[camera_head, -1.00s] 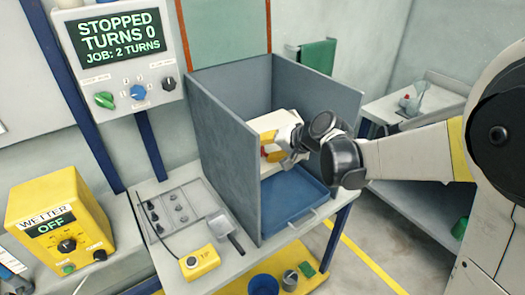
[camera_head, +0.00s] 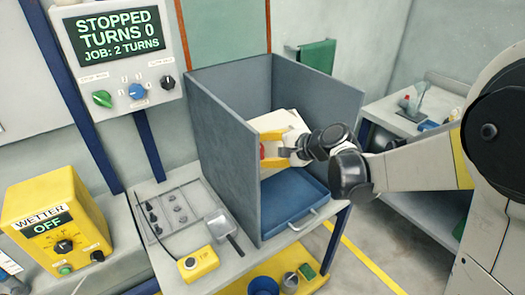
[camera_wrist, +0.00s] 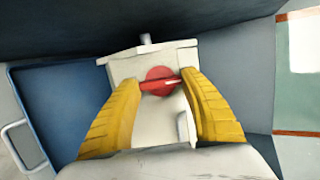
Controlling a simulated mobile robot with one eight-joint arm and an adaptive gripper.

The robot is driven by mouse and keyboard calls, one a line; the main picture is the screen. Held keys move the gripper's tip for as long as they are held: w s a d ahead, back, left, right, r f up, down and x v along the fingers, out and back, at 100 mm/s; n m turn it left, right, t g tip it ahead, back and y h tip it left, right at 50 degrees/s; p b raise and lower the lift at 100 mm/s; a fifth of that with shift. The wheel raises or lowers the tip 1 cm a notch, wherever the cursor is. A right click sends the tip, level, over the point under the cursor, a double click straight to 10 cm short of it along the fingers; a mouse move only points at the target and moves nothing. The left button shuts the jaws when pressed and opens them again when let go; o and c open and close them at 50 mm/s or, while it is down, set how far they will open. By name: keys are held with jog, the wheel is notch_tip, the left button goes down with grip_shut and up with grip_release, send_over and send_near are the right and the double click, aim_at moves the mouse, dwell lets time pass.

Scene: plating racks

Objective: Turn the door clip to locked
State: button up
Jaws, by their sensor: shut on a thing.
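The door clip (camera_wrist: 160,81) is a red round knob with a bar on the front of a pale box (camera_wrist: 125,68). In the wrist view the bar lies nearly crosswise, between the fingertips. My gripper (camera_wrist: 164,80) has yellow fingers, one each side of the clip, closed on it. In the head view my gripper (camera_head: 268,149) reaches into the grey booth from the right, and a bit of red shows at its tips. The pale box (camera_head: 285,119) is partly hidden behind the fingers. I cannot read any lock marking.
Grey booth walls (camera_head: 222,150) stand left of and behind the box. A blue tray (camera_head: 292,205) lies on the booth floor below my gripper. A control panel (camera_head: 120,60) reads STOPPED, TURNS 0. A yellow wetter unit (camera_head: 58,220) reads OFF. Open room lies to the right.

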dwell(0.4)
jog(key=o, duration=0.9)
jog(key=shift+a, duration=0.1)
jog(key=v, duration=1.2)
